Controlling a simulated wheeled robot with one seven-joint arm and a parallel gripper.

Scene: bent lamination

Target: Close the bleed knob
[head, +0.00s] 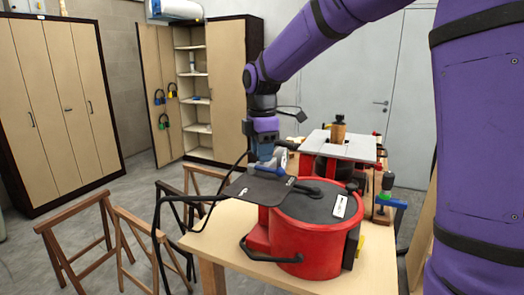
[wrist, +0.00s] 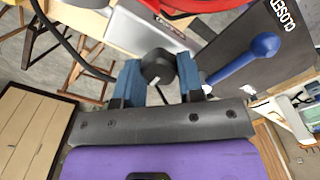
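A round black knob (wrist: 158,66) shows in the wrist view between the blue fingertips of my gripper (wrist: 162,72). The fingers are spread, with a narrow gap at the knob's right side; whether the left finger touches it, I cannot tell. In the head view my gripper (head: 266,158) points down over a dark plate (head: 258,190) beside the red round vessel (head: 312,238). The knob cannot be made out there. A blue ball-ended lever (wrist: 240,62) lies right of the fingers in the wrist view, by a dark panel lettered "CLOSED" (wrist: 285,14).
The vessel stands on a wooden table (head: 215,245). A black hose (head: 158,225) loops at its left. Behind it is a machine with a pale flat top (head: 345,146). Wooden trestles (head: 85,245) stand on the floor at left, and cabinets (head: 60,100) line the back wall.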

